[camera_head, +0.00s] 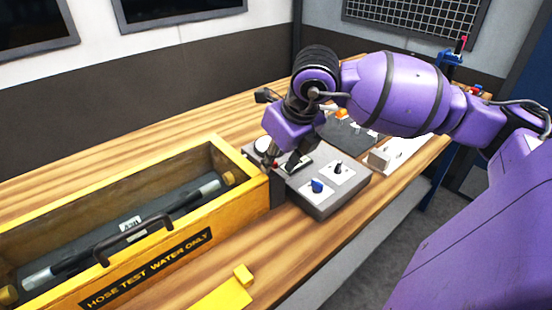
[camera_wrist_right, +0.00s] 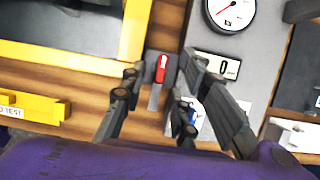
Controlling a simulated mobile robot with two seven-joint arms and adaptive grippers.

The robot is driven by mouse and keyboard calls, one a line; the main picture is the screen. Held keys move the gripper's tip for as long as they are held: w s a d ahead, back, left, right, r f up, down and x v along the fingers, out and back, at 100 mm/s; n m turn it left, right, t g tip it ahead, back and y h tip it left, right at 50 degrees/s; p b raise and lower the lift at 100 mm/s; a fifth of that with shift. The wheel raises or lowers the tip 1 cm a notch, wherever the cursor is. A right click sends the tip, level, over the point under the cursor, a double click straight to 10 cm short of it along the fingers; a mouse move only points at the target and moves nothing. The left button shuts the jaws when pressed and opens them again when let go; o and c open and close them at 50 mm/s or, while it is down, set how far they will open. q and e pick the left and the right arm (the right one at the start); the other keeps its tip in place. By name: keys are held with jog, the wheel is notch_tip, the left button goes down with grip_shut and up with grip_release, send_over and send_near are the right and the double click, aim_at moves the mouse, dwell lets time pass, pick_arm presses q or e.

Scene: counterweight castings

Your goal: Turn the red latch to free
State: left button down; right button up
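The red latch (camera_wrist_right: 162,68) shows in the wrist view as a small red lever with a pale mark, on a grey strip between the yellow trough and the grey control box. My right gripper (camera_wrist_right: 162,72) is open, with one finger on each side of the latch in that view. I cannot tell whether either finger touches it. In the head view my right gripper (camera_head: 281,161) points down at the near left edge of the control box (camera_head: 325,206), and its fingers hide most of the latch. My left gripper is not in view.
The control box carries a round gauge (camera_wrist_right: 231,10), a display (camera_wrist_right: 217,66), a blue knob (camera_head: 317,186) and a black switch (camera_head: 338,168). A yellow piece (camera_head: 225,295) lies on the wooden bench in front.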

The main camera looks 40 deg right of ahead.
jog(key=v, duration=1.2)
jog(key=shift+w, duration=0.1)
